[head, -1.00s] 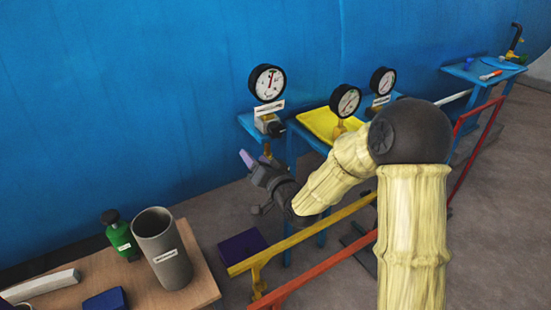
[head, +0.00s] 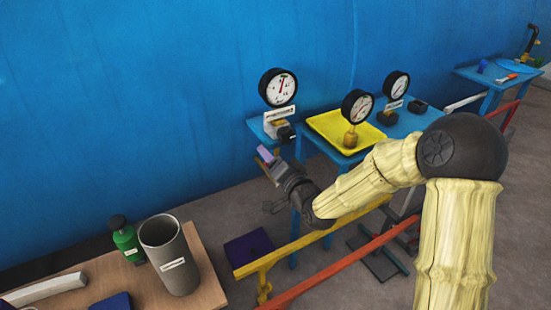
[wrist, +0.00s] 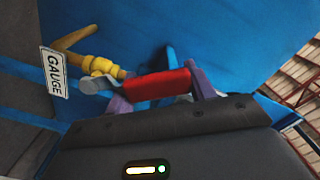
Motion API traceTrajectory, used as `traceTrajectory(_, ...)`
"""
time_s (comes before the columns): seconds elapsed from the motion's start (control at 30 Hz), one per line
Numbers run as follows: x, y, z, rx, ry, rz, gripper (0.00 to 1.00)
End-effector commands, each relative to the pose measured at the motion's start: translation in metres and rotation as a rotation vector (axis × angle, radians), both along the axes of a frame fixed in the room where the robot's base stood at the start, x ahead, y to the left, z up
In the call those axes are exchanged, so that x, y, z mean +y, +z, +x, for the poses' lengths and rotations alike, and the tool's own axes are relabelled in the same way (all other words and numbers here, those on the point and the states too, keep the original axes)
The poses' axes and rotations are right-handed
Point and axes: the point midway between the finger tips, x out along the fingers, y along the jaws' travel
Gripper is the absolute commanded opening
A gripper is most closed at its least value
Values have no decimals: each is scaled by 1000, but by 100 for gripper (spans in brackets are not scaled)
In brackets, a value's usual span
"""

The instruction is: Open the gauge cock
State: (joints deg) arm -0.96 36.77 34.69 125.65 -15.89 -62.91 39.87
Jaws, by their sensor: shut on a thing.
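The gauge cock shows in the wrist view as a yellow brass fitting (wrist: 103,68) on a bent pipe, with a grey end and a red handle (wrist: 158,84). A white tag reading GAUGE (wrist: 54,73) hangs beside it. My gripper (head: 266,156) is below the pressure gauge (head: 278,88) at the left end of the blue table. In the wrist view its purple fingertips (wrist: 160,92) are at either end of the red handle and it is shut on it. In the head view my gripper largely hides the cock, so its handle angle is unclear there.
Two more gauges (head: 357,106) (head: 396,85) and a yellow tray (head: 327,125) are on the blue table to the right. A yellow rail (head: 300,237) and a red rail (head: 345,272) run below my arm. A grey cylinder (head: 178,268) and a green bottle (head: 124,238) stand on the wooden table.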

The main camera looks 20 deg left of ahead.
Motion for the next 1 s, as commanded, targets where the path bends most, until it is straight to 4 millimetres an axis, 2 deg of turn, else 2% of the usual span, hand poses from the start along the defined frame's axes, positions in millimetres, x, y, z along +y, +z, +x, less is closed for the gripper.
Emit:
traceTrajectory(0.2, 0, 0, 0, -1, -1, 0, 14)
traceTrajectory(0.23, 0, 0, 0, -1, -1, 0, 60)
traceTrajectory(0.27, 0, 0, 0, -1, -1, 0, 64)
traceTrajectory(0.67, -5, 0, -3, -1, -2, 0, 64)
traceTrajectory(0.77, -13, -1, -10, -1, -3, -2, 64)
traceTrajectory(1.0, -43, -1, -40, -1, -3, -3, 64)
